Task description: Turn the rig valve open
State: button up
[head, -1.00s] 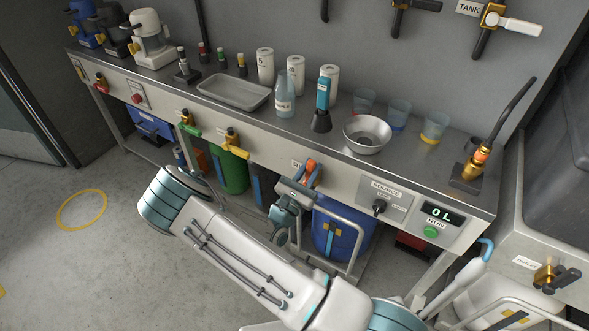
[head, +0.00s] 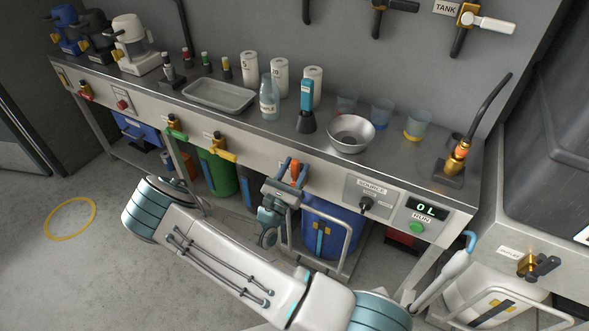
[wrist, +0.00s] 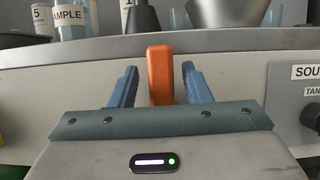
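The rig valve's orange handle (head: 296,170) is on the bench's front panel, left of the SOURCE switch. In the wrist view the handle (wrist: 160,75) stands upright between my fingers. My gripper (head: 291,168) is open around it, one blue finger on each side. The wrist view shows my gripper (wrist: 160,85) with a gap between the handle and each finger. The valve's body and its label are hidden behind my gripper.
A green-handled valve (head: 174,128) and a yellow-handled valve (head: 221,147) are to the left on the same panel. The SOURCE switch (head: 367,203) and green RUN button (head: 417,227) are to the right. A blue drum (head: 333,222) stands below the bench.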

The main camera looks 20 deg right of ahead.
jog(key=v, duration=1.3)
jog(key=shift+s+a+f, duration=0.25)
jog(key=s+d+r+m+g+y+p, duration=0.1)
jog(key=s+d+r+m+g+p, duration=0.3)
jog(key=r+m+g, duration=0.45)
jog(key=s+d+r+m+g+y+p, duration=0.2)
jog(key=s+d+r+m+g, duration=0.3)
jog(key=r+m+g, duration=0.4)
jog(key=s+a+r+m+t+y+p, duration=0.2)
jog(key=r+m+y, duration=0.3)
jog(key=r, duration=0.4)
jog(key=s+a+r+m+t+y+p, duration=0.1)
jog(key=s+r+m+t+y+p, duration=0.1)
jog(key=s+r+m+y+p, duration=0.2)
notch_tip(320, 180, up, 6)
jog(key=s+m+y, duration=0.1)
jog(key=y, duration=0.2)
jog(key=shift+a+r+y, duration=0.2)
jog(key=shift+a+y, duration=0.2)
jog(key=shift+t, duration=0.25)
jog(key=shift+c, duration=0.8)
jog(key=shift+d, duration=0.15)
